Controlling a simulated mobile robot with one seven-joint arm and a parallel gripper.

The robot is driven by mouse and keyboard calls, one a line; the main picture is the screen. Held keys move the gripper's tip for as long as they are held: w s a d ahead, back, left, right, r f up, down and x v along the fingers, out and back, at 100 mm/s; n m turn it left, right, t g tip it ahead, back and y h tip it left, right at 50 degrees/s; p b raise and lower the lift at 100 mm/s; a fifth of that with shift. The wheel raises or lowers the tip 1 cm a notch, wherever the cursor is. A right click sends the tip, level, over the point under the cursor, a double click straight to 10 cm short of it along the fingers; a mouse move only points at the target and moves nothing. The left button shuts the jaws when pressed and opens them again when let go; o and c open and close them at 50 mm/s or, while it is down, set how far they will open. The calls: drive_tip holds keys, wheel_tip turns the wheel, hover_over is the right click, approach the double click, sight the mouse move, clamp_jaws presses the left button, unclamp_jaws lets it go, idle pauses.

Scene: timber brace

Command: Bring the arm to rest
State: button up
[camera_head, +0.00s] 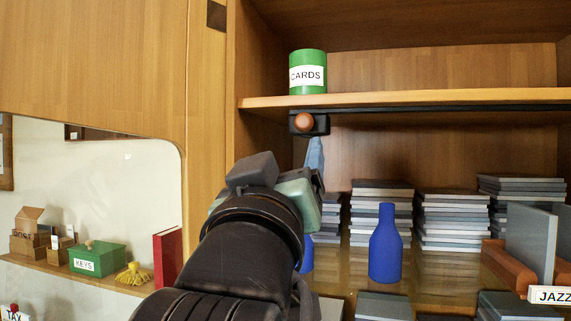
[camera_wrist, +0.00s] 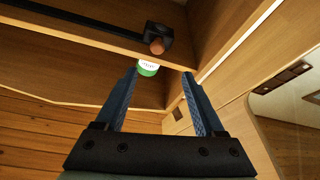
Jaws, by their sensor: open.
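My gripper (camera_wrist: 160,72) is open in the wrist view, with its two blue fingers spread apart and nothing held between them. In the head view, my dark arm reaches up from the bottom centre. One blue finger (camera_head: 315,155) shows past the wrist, just below the shelf's front edge; the rest of the gripper is hidden behind the arm. A green can (camera_head: 308,75) labelled CARDS stands upright on the shelf above. It also shows beyond the fingertips in the wrist view (camera_wrist: 148,70).
A black bracket with a round wooden knob (camera_head: 304,121) sits under the shelf (camera_head: 430,98), close above my gripper. Blue bottle (camera_head: 385,250), stacks of grey cases (camera_head: 453,220) and a JAZZ holder (camera_head: 510,270) stand right. Left, an opening shows a green KEYS box (camera_head: 98,260).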

drive_tip(key=s+m+t+y, duration=0.1)
drive_tip(key=s+t+y, duration=0.2)
drive_tip(key=s, duration=1.1)
drive_tip(key=shift+r+t+y, duration=0.35)
drive_tip(key=shift+t+y, duration=0.05)
drive_tip(key=shift+t, duration=0.8)
drive_tip(key=shift+w+a, duration=0.1)
drive_tip(key=shift+f, duration=0.1)
